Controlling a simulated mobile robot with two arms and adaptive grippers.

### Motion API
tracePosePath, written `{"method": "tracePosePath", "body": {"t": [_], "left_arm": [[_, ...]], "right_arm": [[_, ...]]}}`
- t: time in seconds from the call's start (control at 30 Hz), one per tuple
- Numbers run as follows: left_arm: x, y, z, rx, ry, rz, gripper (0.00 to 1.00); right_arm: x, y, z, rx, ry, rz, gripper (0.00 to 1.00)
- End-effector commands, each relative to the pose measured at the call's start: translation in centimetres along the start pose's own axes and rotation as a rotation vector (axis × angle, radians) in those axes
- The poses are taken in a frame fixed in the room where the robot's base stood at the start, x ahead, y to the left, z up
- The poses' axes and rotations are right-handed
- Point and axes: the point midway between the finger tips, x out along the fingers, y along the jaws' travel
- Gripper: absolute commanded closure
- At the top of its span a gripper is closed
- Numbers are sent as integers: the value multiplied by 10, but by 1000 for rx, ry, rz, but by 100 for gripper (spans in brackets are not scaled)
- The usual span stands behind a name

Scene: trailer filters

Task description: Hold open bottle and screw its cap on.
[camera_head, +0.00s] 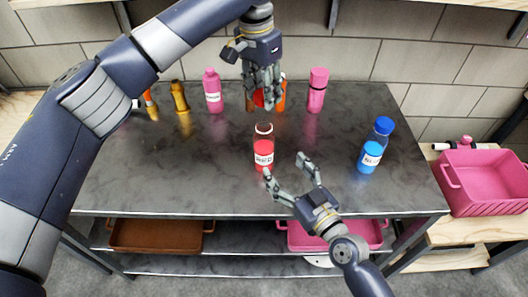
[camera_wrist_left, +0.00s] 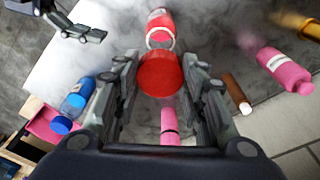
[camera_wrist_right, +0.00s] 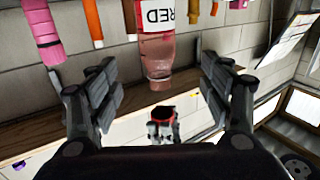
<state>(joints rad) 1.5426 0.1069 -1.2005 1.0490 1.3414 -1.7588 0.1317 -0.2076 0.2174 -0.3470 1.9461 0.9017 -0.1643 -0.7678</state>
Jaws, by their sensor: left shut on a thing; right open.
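The open bottle (camera_head: 264,150) stands upright on the dark table (camera_head: 210,180), with red liquid and a white label reading RED; its mouth is uncovered. It also shows in the right wrist view (camera_wrist_right: 157,55) and beyond the cap in the left wrist view (camera_wrist_left: 160,24). My left gripper (camera_head: 262,100) is shut on the red cap (camera_wrist_left: 162,74), held above the table behind the bottle in the head view. My right gripper (camera_head: 284,178) is open in front of the bottle, its fingers apart and pointing at it. In the right wrist view, the bottle lies between and beyond the fingertips (camera_wrist_right: 158,85).
A blue bottle (camera_head: 371,148) stands at the right of the table. Pink bottles (camera_head: 213,92) (camera_head: 317,92), a gold bottle (camera_head: 180,98) and an orange one stand along the back. A pink crate (camera_head: 488,190) is on the right-hand bench. The table's front middle is clear.

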Motion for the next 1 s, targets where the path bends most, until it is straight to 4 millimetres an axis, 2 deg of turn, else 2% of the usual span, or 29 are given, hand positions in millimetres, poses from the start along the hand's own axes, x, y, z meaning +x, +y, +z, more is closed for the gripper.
{"method": "tracePosePath", "body": {"t": [0.4,0.53,0.67,1.0], "left_arm": [[0,0,0,0,0,0,71],[0,0,0,0,0,0,71],[0,0,0,0,0,0,71],[0,0,0,0,0,0,71]], "right_arm": [[2,4,-2,1,16,14,27],[10,4,-2,1,17,15,27],[28,4,-4,4,19,15,27],[92,4,-4,3,17,13,27]]}}
